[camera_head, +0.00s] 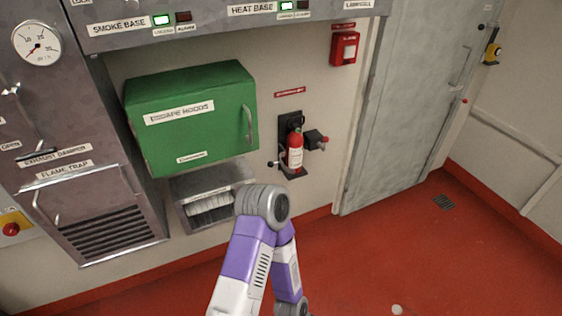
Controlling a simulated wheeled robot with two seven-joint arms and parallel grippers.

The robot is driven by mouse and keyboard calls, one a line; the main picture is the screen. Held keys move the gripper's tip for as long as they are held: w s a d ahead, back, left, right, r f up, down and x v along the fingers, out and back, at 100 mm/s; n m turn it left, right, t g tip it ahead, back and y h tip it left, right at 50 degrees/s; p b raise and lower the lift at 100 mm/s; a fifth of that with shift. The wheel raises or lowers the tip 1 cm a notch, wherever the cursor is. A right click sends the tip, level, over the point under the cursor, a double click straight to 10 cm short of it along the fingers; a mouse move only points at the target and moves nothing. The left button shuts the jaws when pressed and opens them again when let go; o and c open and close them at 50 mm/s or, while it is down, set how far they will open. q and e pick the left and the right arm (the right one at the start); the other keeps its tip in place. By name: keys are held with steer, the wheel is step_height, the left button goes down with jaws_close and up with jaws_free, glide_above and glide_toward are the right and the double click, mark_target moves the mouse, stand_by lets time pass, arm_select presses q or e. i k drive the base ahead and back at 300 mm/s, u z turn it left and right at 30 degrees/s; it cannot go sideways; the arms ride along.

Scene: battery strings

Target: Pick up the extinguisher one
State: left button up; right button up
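A small red fire extinguisher (295,155) with a pale label and a black top hangs upright on a black wall bracket (284,123). It sits on the wall between the green cabinet and the grey door. A dark fitting with a red knob (325,143) sticks out just right of it. One of my arms, purple and white, rises from the bottom middle, with its grey joint below and left of the extinguisher and apart from it in the picture. Neither of my grippers shows.
A green escape hoods cabinet (190,122) juts from the wall at left, above an open metal bin (188,184). A grey flame trap unit (100,215) stands further left. A red call point (344,48) is near the grey door (402,95). Red floor (430,250) is mostly clear.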

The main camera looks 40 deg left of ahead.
mark_target(294, 139)
steer(key=u, duration=1.55)
